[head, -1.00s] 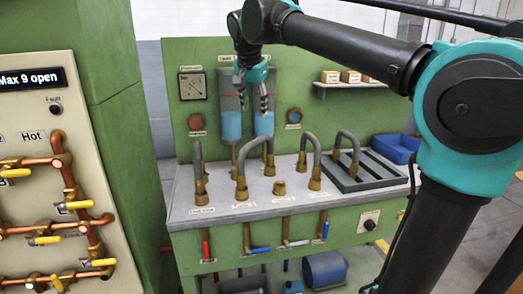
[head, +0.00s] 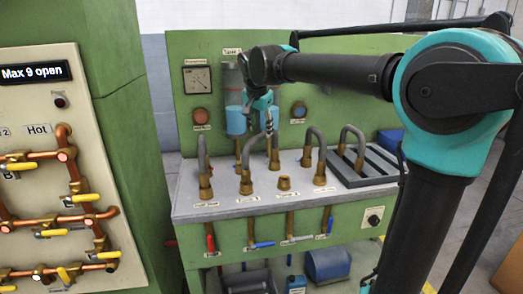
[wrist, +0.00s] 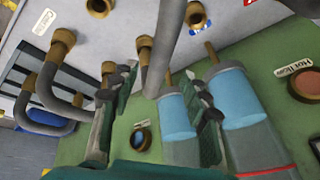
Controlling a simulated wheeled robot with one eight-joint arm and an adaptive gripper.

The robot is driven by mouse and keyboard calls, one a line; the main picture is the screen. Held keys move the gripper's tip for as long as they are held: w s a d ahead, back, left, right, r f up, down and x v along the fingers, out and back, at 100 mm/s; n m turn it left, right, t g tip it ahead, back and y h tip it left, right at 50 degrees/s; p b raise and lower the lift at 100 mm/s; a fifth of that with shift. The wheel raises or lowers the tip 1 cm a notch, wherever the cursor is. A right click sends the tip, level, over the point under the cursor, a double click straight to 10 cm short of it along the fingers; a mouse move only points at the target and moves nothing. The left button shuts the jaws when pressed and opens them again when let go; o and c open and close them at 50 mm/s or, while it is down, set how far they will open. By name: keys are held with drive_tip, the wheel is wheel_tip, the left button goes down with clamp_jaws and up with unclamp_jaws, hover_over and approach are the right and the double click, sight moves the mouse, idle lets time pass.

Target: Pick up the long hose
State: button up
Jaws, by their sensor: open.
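Several bent grey hoses with brass ends stand on the grey bench top. The middle hose (head: 248,152) arches from a front fitting to one further back; I take it for the long one, but cannot be sure. My gripper (head: 269,122) is just over its arch in the head view. In the wrist view my gripper (wrist: 165,88) is open, one finger on each side of a grey hose (wrist: 168,45) that runs between them. I cannot tell whether the fingers touch it. The hose's far end is partly hidden.
Other hoses stand to the left (head: 202,152) and right (head: 319,145), with another on a dark slotted tray (head: 375,165). Blue-filled tanks (head: 235,120) on the green back panel are close behind my gripper. A bare brass fitting (head: 284,184) stands at the front.

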sight(261, 134)
drive_tip(key=shift+x, duration=2.35)
drive_tip(key=shift+s, duration=0.2)
clamp_jaws()
